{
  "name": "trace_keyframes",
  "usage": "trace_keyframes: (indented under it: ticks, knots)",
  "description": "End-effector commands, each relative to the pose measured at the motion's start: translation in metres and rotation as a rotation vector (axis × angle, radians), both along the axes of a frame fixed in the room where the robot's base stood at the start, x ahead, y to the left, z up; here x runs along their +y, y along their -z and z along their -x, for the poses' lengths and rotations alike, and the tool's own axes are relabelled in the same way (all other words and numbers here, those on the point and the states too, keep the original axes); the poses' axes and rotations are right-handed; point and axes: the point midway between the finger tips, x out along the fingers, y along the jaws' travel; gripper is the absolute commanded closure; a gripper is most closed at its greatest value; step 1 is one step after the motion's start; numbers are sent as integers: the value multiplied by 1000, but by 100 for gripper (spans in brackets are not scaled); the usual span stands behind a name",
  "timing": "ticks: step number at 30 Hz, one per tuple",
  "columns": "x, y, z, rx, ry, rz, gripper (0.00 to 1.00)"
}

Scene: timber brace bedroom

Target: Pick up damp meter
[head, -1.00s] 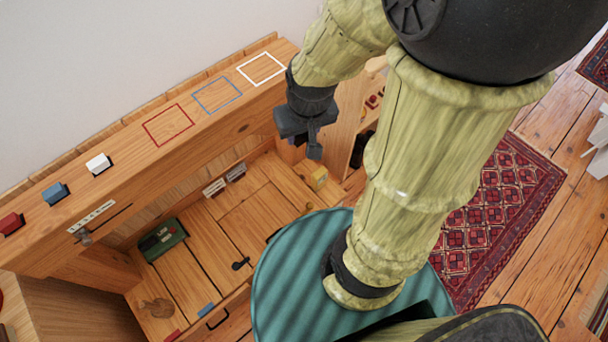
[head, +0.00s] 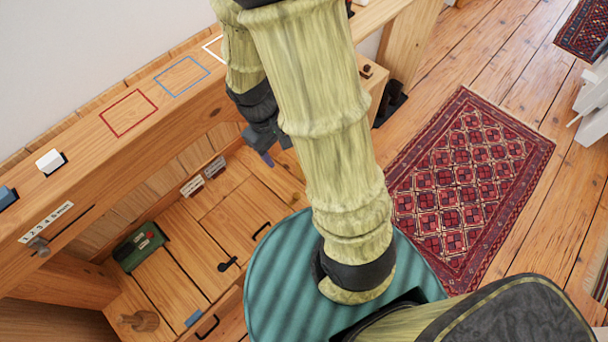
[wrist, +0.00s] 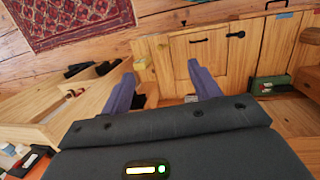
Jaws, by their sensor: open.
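I cannot tell for certain which thing is the damp meter. A dark green box (head: 138,246) with a red mark and small details on top lies on the lower wooden surface in the head view. It also shows at the right of the wrist view (wrist: 271,86). My gripper (head: 268,142) is partly hidden by my arm, near the front of the upper ledge and apart from the green box. In the wrist view my gripper (wrist: 160,72) has its two fingers spread, with nothing held between them.
The upper ledge (head: 122,145) carries red, blue and white outlines, a white block (head: 51,162) and a blue block (head: 6,197). Two small labelled pieces (head: 203,177) stand at the back of the lower surface. A red rug (head: 470,185) lies on open floor at right.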

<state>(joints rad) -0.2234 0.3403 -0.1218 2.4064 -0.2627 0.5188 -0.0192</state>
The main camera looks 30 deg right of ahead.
Motion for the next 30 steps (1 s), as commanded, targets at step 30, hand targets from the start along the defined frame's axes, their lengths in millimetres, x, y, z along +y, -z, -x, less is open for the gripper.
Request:
trace_keyframes:
  ticks: [30]
  knots:
    - [-22,400,-88,688,-1002,1081,38]
